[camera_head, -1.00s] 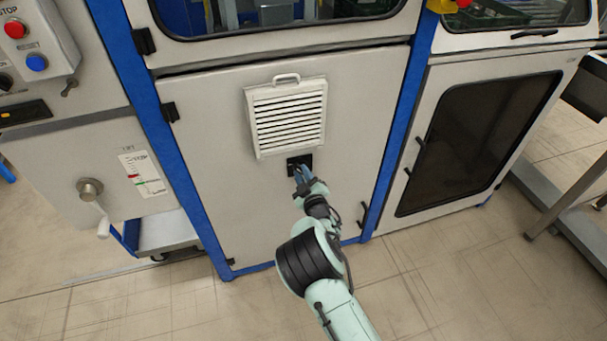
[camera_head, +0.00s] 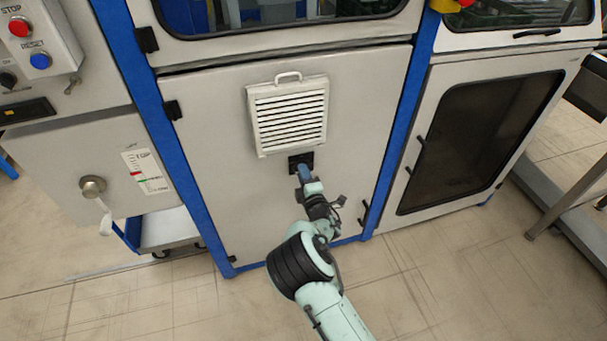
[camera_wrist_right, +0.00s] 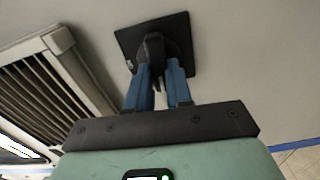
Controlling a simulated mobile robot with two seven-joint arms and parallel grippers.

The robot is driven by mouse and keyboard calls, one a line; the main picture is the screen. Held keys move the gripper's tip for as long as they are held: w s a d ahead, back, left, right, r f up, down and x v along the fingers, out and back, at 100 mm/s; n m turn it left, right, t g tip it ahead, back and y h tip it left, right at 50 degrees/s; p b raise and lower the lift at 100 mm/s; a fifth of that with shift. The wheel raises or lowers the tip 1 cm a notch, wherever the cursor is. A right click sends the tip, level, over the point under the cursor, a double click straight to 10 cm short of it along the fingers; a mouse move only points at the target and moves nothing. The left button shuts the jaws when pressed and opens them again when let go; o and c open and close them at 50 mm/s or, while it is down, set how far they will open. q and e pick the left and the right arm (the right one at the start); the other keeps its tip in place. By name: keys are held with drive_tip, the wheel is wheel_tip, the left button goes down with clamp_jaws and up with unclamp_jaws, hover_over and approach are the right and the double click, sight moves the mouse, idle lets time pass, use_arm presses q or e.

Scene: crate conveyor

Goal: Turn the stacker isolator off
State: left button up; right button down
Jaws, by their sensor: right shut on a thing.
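The stacker isolator (camera_head: 309,157) is a black square plate with a black rotary handle, on the grey cabinet door below the white louvred vent. In the right wrist view the isolator plate (camera_wrist_right: 185,30) shows with its handle (camera_wrist_right: 154,46) standing out from it. My right gripper (camera_head: 302,170) reaches it from below. Its blue fingers (camera_wrist_right: 160,68) are shut on the handle, one on each side. The fingers hide part of the handle, and I cannot read any position marks. My left gripper is in neither view.
The louvred vent (camera_head: 289,114) with a top handle sits just above the isolator. A control box (camera_head: 35,40) with red and blue buttons and a crank knob (camera_head: 92,186) are at the left. A dark-windowed door (camera_head: 480,140) stands at the right. The floor in front is clear.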

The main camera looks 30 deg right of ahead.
drive_tip(key=shift+n, duration=0.3)
idle(0.4)
drive_tip(key=c, duration=1)
unclamp_jaws()
drive_tip(key=shift+d, duration=0.1)
drive_tip(key=shift+s, duration=0.1)
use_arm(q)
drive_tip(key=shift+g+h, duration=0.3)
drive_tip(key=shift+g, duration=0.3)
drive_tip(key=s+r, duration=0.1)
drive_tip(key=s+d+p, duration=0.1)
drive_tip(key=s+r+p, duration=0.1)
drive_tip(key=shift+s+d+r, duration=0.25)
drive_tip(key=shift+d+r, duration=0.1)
use_arm(e)
drive_tip(key=v, duration=1.3)
drive_tip(key=shift+s+a, duration=0.1)
drive_tip(key=shift+a, duration=0.1)
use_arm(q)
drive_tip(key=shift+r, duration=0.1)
use_arm(e)
drive_tip(key=shift+d, duration=0.1)
